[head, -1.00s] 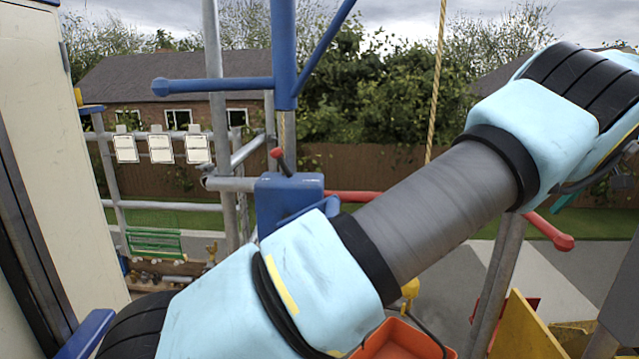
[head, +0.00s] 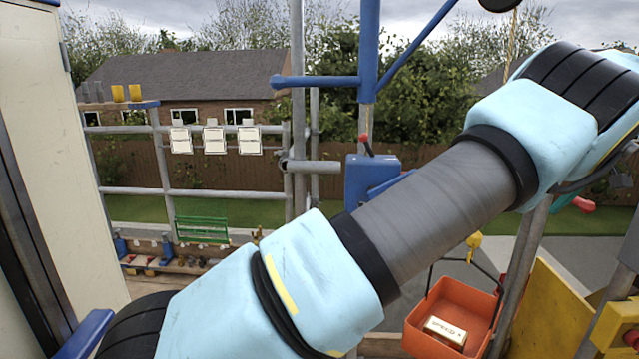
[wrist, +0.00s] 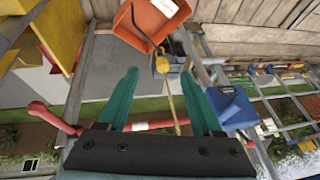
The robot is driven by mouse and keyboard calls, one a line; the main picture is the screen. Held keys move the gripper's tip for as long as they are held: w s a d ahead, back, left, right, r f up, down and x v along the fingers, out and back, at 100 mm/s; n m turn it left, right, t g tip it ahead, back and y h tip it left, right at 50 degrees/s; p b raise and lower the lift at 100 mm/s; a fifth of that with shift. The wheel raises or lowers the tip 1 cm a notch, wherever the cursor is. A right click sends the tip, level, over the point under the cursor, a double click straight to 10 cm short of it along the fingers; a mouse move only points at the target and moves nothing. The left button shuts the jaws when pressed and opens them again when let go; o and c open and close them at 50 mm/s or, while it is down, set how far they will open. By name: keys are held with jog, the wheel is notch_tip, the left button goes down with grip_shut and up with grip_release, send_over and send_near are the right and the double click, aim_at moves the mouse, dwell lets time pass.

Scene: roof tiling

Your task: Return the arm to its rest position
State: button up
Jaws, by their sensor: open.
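A rope hangs down through the space behind the fingers. In the head view the gripper is not visible, as the arm runs out of the picture at the right.
An orange bin (head: 449,316) holding a white box (head: 445,331) hangs from a yellow hook (head: 473,241). A blue hoist (head: 371,181) stands on scaffold poles. A green rack (head: 202,229), white tags (head: 214,140) and a yellow panel (head: 545,315) surround the arm.

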jog(key=w+a+f+n+g, duration=0.1)
jog(key=w+a, duration=0.5)
jog(key=a, duration=0.3)
jog(key=w+a+g, duration=0.1)
jog(key=w+a, duration=0.5)
jog(key=a, duration=0.3)
jog(key=w+a+f+g, duration=0.1)
jog(key=w+a+f, duration=0.1)
jog(key=a, duration=1.4)
jog(key=s+a+f+h, duration=0.1)
jog(key=s+a+f, duration=0.1)
jog(key=s+a, duration=0.8)
jog(key=s+a+f, duration=0.3)
jog(key=s+a, duration=0.6)
jog(key=a, duration=0.6)
jog(key=shift+s+a+h, duration=0.35)
jog(key=shift+a+h, duration=0.05)
jog(key=shift+f, duration=0.1)
